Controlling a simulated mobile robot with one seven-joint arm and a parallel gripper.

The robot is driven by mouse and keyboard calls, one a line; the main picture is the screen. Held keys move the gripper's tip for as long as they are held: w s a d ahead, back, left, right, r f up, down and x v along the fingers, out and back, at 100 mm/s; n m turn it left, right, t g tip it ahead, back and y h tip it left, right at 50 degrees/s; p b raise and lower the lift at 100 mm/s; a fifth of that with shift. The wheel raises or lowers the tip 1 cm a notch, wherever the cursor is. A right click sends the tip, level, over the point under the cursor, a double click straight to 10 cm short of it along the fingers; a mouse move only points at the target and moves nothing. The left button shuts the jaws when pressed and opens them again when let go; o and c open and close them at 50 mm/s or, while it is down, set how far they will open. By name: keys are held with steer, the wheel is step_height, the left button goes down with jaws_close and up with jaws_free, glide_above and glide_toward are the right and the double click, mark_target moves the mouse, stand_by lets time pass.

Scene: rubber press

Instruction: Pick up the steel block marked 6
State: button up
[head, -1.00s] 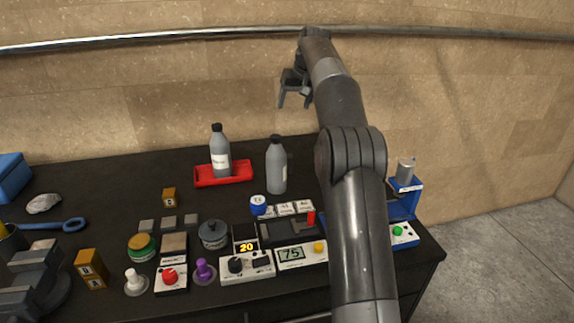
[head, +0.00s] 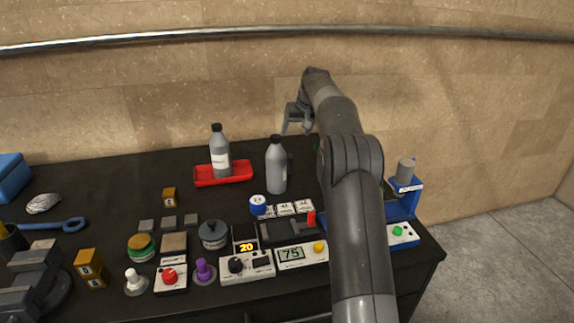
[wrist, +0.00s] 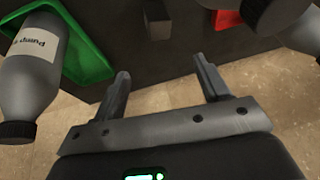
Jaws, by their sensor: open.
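My gripper (head: 296,131) is open and empty, raised near the back wall in the head view. In the wrist view its two fingers (wrist: 163,70) are spread apart. A grey metal block (wrist: 157,18) stands on the bench at the top of the wrist view, beyond the fingertips and apart from them. No number is readable on it. In the head view, several small grey blocks sit left of centre, including a left one (head: 146,226), a middle one (head: 169,222) and a right one (head: 191,220). I cannot read a 6 on any block.
A grey bottle (head: 276,165) stands near the gripper. Another bottle (head: 219,152) stands in a red tray (head: 240,178). A green tray (wrist: 88,62) with a labelled bottle (wrist: 32,70) is left in the wrist view. Control boxes line the front; a blue press (head: 404,210) stands right.

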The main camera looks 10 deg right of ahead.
mark_target(288, 156)
steer(key=x, duration=0.8)
steer(key=s+x, duration=0.1)
steer(key=x, duration=0.4)
steer(key=shift+f, duration=0.15)
steer(key=shift+s, duration=0.1)
jaws_close()
stand_by(0.4)
